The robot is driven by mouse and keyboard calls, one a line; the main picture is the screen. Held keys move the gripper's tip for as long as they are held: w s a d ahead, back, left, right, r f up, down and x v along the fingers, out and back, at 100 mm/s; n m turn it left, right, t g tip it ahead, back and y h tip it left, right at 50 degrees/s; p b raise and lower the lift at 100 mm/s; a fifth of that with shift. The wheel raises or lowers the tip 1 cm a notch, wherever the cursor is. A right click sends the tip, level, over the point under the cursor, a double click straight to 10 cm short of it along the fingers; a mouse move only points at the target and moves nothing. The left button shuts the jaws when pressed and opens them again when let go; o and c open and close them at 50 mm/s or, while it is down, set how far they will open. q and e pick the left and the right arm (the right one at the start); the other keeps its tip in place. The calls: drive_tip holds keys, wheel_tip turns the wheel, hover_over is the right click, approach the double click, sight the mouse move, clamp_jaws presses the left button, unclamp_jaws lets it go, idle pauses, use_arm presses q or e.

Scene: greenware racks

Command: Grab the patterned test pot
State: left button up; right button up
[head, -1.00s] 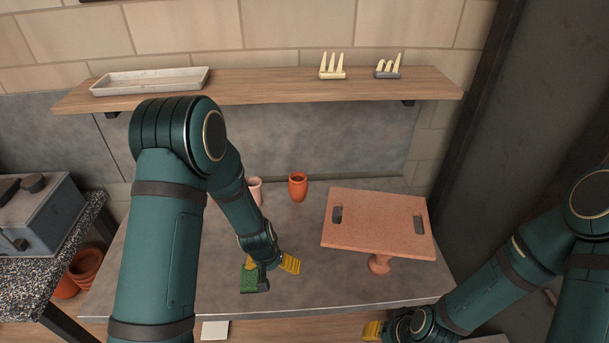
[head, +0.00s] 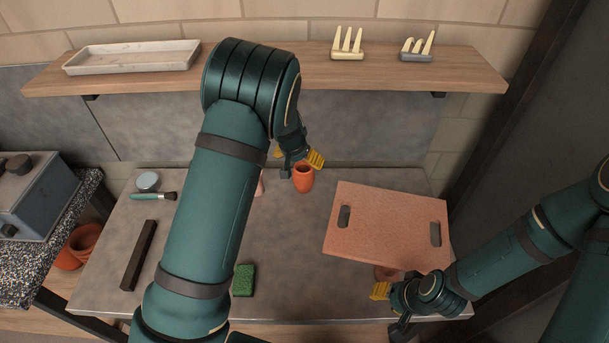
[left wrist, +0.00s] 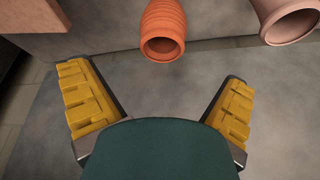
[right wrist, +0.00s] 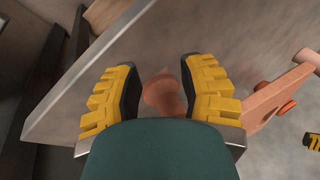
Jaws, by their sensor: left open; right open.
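An orange pot (head: 303,180) with ribbed rings stands upright at the back of the grey worktop. It also shows at the top of the left wrist view (left wrist: 163,30), mouth visible. A pale pink pot (left wrist: 288,20) is beside it, mostly hidden by my left arm in the head view. My left gripper (head: 299,158) is open and empty, just above and behind the orange pot's rim in the picture. My right gripper (head: 386,305) is open at the front edge, with a terracotta footed piece (right wrist: 161,92) showing between its fingers in the right wrist view, apparently not gripped.
A terracotta board (head: 385,225) with two slots sits raised above the footed piece. A green sponge (head: 243,280), dark bar (head: 139,255) and brush (head: 152,196) lie on the worktop. A shelf (head: 270,80) runs across the back wall.

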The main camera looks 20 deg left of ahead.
sight(302, 169)
use_arm(q)
drive_tip(key=x, duration=0.5)
drive_tip(key=shift+w+f, duration=0.1)
drive_tip(key=shift+f, duration=0.2)
drive_tip(key=shift+a+p+x, duration=0.15)
drive_tip(key=shift+x, duration=1.25)
drive_tip(key=shift+a+p+x, duration=0.1)
drive_tip(key=shift+p+x, duration=0.05)
drive_tip(key=shift+x, duration=1.25)
drive_tip(key=shift+w, duration=0.1)
drive_tip(key=c, duration=1.3)
